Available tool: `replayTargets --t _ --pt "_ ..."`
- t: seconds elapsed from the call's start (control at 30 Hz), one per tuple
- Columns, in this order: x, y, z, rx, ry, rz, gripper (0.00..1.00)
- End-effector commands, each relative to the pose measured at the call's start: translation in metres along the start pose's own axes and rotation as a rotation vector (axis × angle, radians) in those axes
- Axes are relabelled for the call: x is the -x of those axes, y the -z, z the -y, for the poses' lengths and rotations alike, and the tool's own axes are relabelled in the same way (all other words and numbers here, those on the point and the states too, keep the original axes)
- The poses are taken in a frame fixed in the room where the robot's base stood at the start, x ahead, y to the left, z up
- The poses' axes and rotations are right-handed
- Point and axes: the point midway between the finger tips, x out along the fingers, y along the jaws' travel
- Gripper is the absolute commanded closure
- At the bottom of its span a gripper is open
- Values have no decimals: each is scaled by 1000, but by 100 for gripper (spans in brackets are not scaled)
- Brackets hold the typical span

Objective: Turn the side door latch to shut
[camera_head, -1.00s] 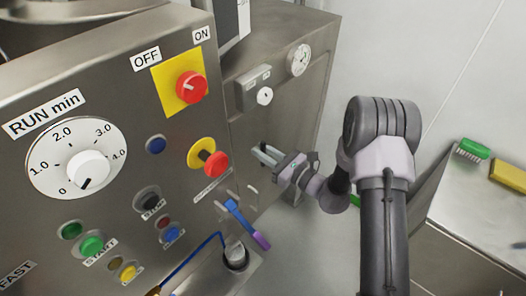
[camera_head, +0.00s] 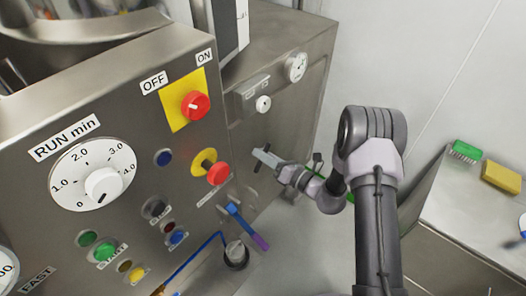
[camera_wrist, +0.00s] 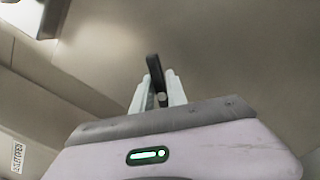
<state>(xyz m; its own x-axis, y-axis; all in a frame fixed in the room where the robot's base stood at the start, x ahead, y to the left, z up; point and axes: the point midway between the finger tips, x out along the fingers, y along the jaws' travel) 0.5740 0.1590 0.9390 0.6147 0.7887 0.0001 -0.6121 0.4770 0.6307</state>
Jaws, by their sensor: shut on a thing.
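The side door latch is a dark handle on the steel side panel of the machine. In the wrist view the black latch handle (camera_wrist: 154,70) stands up between the two pale fingers of my gripper (camera_wrist: 158,90). In the head view my gripper (camera_head: 264,157) reaches left to the side panel, and small dark ends of the latch (camera_head: 256,167) show at its fingertips. My gripper is shut on the latch. Most of the latch is hidden by the fingers, and its exact angle is hard to tell.
A grey plate with a pale round knob (camera_head: 263,104) and a gauge (camera_head: 296,66) sit above the latch. The control panel with a red OFF/ON switch (camera_head: 195,105) is at left. A blue-and-purple handled item (camera_head: 246,226) hangs below. A steel table (camera_head: 468,225) with brushes stands at right.

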Motion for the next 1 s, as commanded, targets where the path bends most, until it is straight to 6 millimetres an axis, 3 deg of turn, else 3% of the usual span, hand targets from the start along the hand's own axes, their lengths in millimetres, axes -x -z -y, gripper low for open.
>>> replayTargets --t 0.6,1.0 --pt "0 1 5 -570 1 -1 100" --pt "0 3 8 -821 1 0 100"
